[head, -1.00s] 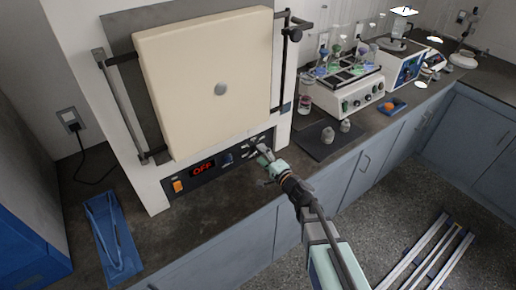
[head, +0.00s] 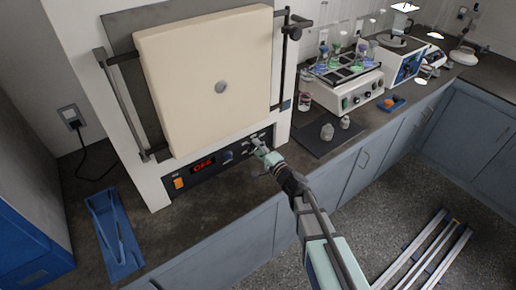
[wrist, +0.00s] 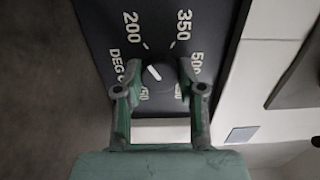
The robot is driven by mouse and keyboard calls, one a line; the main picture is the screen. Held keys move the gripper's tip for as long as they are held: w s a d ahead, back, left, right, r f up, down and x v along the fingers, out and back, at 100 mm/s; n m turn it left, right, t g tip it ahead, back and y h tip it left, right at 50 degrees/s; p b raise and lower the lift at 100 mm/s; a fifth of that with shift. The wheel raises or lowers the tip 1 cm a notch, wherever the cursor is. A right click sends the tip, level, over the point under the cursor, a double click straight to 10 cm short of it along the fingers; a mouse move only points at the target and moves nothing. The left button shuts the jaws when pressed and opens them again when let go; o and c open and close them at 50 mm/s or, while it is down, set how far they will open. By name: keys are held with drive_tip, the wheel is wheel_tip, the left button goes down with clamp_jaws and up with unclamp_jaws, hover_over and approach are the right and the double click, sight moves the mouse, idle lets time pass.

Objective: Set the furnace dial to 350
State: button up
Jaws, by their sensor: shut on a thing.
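The furnace dial (wrist: 158,74) is a dark round knob with a white pointer mark on a black panel, seen between my fingers in the wrist view. Its mark slants up and left, roughly toward the printed 200. The 350 label (wrist: 183,25) is up and right of the knob, with 500 further right. My gripper (wrist: 157,72) has one finger on each side of the knob and is shut on it. In the head view my gripper (head: 261,148) is at the right part of the furnace's control panel (head: 216,163) and hides the dial.
The furnace (head: 218,85) has a closed cream door above the panel. A blue tray (head: 116,235) lies left; a dark mat (head: 318,139) with small items lies right.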

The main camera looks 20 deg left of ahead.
drive_tip(key=shift+f+m+b, duration=0.1)
drive_tip(key=shift+m+b, duration=0.2)
drive_tip(key=shift+b, duration=0.25)
drive_tip(key=shift+f+m+b, duration=0.1)
drive_tip(key=shift+m+b, duration=0.8)
drive_tip(key=shift+b, duration=0.35)
drive_tip(key=m+b, duration=0.2)
drive_tip(key=shift+m, duration=0.3)
drive_tip(key=m+b, duration=0.1)
drive_tip(key=m, duration=0.2)
drive_tip(key=shift+b, duration=0.4)
drive_tip(key=shift+r+m, duration=0.15)
drive_tip(key=shift+m, duration=0.8)
drive_tip(key=shift+r+m, duration=0.1)
drive_tip(key=shift+m, duration=0.85)
drive_tip(key=o, duration=1.1)
drive_tip(key=shift+w, duration=0.1)
drive_tip(key=shift+o, duration=0.2)
